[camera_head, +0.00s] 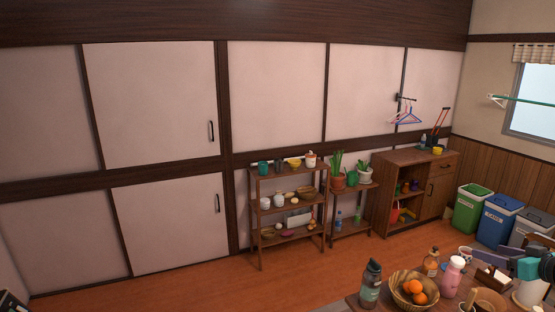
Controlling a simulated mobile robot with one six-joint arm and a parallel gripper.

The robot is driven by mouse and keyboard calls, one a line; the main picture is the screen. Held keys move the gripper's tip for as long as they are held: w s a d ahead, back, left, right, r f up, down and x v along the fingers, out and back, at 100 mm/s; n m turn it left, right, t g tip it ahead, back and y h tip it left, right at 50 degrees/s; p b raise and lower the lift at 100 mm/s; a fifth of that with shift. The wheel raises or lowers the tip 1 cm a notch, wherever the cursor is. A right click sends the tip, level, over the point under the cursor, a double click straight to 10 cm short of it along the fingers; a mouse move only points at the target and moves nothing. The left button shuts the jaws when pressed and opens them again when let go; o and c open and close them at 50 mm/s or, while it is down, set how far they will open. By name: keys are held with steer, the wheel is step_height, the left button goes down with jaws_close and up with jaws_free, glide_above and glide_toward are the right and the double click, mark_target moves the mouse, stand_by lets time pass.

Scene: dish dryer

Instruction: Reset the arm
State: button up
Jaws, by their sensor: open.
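The view shows a room with a wall of pale sliding panels (150,105) in dark wood frames. No dish dryer can be made out.
A bottle (370,285), a basket of oranges (402,297) and a pink bottle (452,277) crowd the table. Wooden shelves (285,208), a cabinet (420,185) and several bins, one green (470,210), line the far wall. The floor (180,285) at left is clear.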

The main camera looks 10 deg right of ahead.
steer(key=w+a+f+g+y, duration=0.25)
steer(key=w+a+f, duration=0.35)
steer(key=a+f, duration=0.6)
steer(key=w+a+f+g+y, duration=0.1)
steer(key=w+a+f+g, duration=0.4)
steer(key=a+f, duration=0.7)
steer(key=s+a+f+g+h, duration=0.1)
steer(key=s+a+f+g, duration=0.1)
steer(key=a+f, duration=0.6)
steer(key=s+a+f+g+h, duration=0.1)
steer(key=s+a+f+g, duration=0.15)
steer(key=a, duration=0.95)
steer(key=s+a+f+g+h, duration=0.1)
steer(key=s+a+f+h, duration=0.15)
steer(key=a+f, duration=0.5)
steer(key=s+f+g+b, duration=0.2)
steer(key=s+f+b, duration=0.4)
steer(key=f, duration=0.6)
steer(key=s+a+f+g+b, duration=0.1)
steer(key=s+f+b, duration=0.6)
steer(key=s+f, duration=0.4)
steer(key=s+f+g+b, duration=0.2)
steer(key=s+f+b, duration=0.4)
steer(key=f, duration=0.8)
steer(key=s, duration=0.3)
steer(key=shift+a+g+y+b, duration=0.3)
steer(key=shift+a+y+b, duration=0.05)
steer(key=shift+y+b, duration=0.05)
steer(key=shift+r, duration=0.1)
